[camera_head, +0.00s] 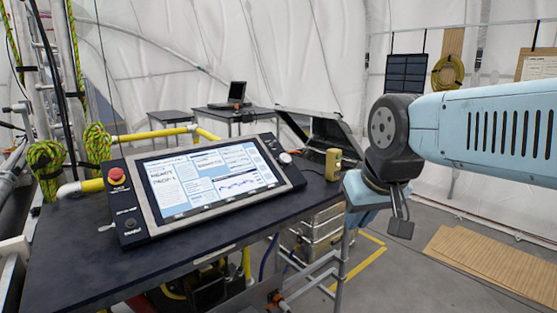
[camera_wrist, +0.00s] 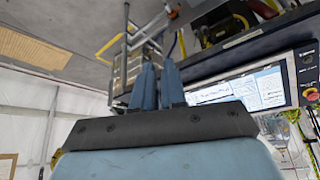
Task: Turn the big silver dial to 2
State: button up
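The big silver dial (camera_head: 285,158) is small and pale at the right end of the tilted control panel (camera_head: 134,203) in the head view. Its setting is too small to read. My gripper (camera_head: 364,212) is to the right of the panel, beyond the table's right edge and apart from the dial. In the wrist view, my gripper (camera_wrist: 160,66) has its two blue fingers close together with nothing between them. The wrist view shows the panel's screen (camera_wrist: 240,92) upside down; I cannot make out the dial there.
The panel stands on a dark table (camera_head: 90,278). A red button (camera_head: 116,174) is at its left end. A yellow device (camera_head: 333,164) stands near the table's right edge, between panel and gripper. An open case (camera_head: 325,130) is behind. Metal crates (camera_head: 322,230) are below.

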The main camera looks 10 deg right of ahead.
aim_at(284, 159)
jog(key=z, duration=1.5)
jog(key=i, duration=0.1)
jog(key=u, duration=3.05)
jog(key=k, duration=1)
jog(key=z, duration=1.2)
jog(key=i, duration=1.65)
